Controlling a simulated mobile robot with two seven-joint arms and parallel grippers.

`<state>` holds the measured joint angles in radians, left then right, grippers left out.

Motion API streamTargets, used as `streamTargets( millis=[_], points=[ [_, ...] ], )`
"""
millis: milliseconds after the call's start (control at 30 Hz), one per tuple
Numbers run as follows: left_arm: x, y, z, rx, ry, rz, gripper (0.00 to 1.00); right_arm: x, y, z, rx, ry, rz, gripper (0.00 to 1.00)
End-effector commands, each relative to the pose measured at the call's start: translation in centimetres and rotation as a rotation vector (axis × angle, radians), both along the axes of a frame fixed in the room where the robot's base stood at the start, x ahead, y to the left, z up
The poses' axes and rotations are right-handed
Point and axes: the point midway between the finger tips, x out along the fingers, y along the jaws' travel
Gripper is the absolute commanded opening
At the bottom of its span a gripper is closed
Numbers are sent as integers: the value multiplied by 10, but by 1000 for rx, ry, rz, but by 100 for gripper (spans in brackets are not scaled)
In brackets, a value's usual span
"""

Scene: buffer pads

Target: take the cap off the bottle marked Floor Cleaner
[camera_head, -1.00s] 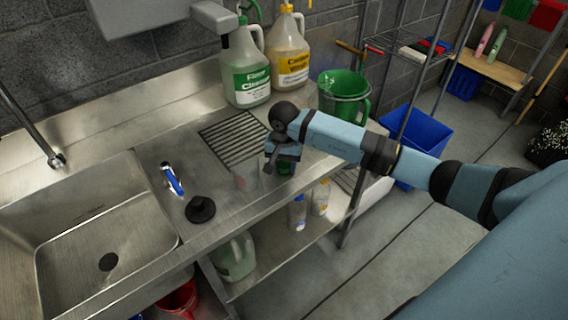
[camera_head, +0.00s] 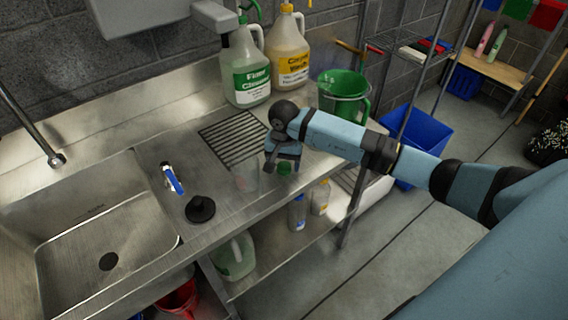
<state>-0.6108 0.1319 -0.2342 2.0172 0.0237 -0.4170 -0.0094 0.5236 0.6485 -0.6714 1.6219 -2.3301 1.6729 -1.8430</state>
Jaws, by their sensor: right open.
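A large clear jug (camera_head: 246,80) with a green and white label reading Floor Cleaner stands upright at the back of the steel counter. A green piece rises from its top, partly hidden by a grey wall fixture. My right gripper (camera_head: 283,166) is low over the counter's front, well in front of the jug, with its fingers pointing down and open. A small green thing (camera_head: 285,169), perhaps a cap, shows between the fingers; I cannot tell whether they touch it. A faint clear object (camera_head: 246,178) is just left of the gripper. My left gripper is not in view.
A jug with a yellow label (camera_head: 290,65) and a green bucket (camera_head: 343,94) stand at the back right. A drain grate (camera_head: 232,138), a black plug (camera_head: 200,209) and a blue-handled tool (camera_head: 173,179) are on the counter. The sink (camera_head: 95,245) is at left.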

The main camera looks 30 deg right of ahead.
Motion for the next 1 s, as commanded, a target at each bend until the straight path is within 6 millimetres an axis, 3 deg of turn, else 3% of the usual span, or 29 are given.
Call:
streamTargets(
  millis=[300,500,700,1000],
  points=[
    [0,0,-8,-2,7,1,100,1,-1,69,-3,-7,1,68],
    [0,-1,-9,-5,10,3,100,1,-1,100,-2,-4,0,68],
    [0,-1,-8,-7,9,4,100,0,0,111,-1,-1,0,68],
    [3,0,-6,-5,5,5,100,0,-1,111,-1,-1,0,68]
  ],
)
